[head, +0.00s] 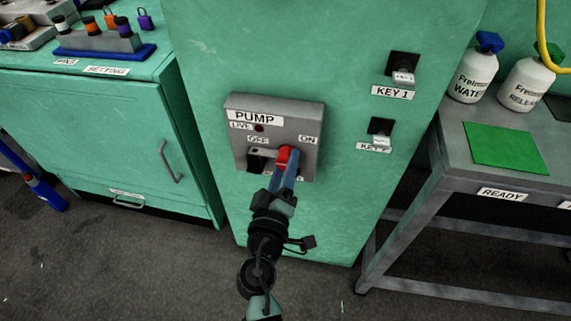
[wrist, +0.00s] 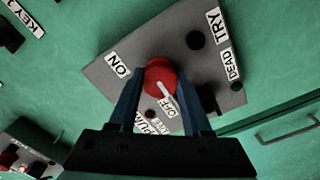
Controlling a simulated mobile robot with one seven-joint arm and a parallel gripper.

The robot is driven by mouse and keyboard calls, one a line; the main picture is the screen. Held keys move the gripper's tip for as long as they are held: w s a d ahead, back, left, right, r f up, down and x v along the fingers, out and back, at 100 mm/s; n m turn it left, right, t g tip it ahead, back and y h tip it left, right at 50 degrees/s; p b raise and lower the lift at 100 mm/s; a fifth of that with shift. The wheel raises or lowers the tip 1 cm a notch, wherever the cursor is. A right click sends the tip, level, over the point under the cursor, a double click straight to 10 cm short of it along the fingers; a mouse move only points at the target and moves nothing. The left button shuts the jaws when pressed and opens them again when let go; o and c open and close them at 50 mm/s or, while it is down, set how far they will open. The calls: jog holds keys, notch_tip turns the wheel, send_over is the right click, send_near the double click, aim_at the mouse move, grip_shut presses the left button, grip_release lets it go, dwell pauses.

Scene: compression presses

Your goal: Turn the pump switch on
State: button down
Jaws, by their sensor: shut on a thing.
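The grey pump panel (head: 240,105) is on the front of a tall green cabinet, marked PUMP, with OFF at left and ON at right. Its red switch knob (head: 284,154) is at the panel's lower right, partly hidden by my gripper (head: 287,168). In the wrist view the red knob (wrist: 158,70) sits between my two blue fingers, and my gripper (wrist: 160,84) is shut on it. A white pointer line on the knob points down toward the OFF label (wrist: 171,117). The ON label (wrist: 121,65) is to the knob's left there.
Key switches, KEY 1 (head: 403,77) and a second one (head: 381,140), are right of the panel. A metal table (head: 470,175) with white bottles stands at right. A green bench (head: 120,140) stands at left. Grey floor is clear in front.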

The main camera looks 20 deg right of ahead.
jog(key=shift+f+m+b, duration=0.15)
jog(key=shift+m+b, duration=0.15)
jog(key=shift+b, duration=0.25)
dwell(0.5)
jog(key=m+b, duration=0.8)
jog(key=b, duration=0.2)
jog(key=shift+f+b, duration=0.2)
jog(key=shift+b, duration=0.1)
jog(key=m+b, duration=0.5)
jog(key=shift+a+m+b, duration=0.1)
jog(key=shift+m+b, duration=0.2)
jog(key=shift+b, duration=0.1)
jog(key=shift+r+m+b, duration=0.15)
jog(key=shift+m+b, duration=0.65)
jog(key=shift+m, duration=0.15)
jog(key=shift+r+m+b, duration=0.1)
jog(key=shift+m+b, duration=0.65)
jog(key=shift+m, duration=0.2)
jog(key=shift+c, duration=1.7)
grip_release()
jog(key=shift+r, duration=0.1)
jog(key=p+v, duration=0.2)
jog(key=v, duration=1.1)
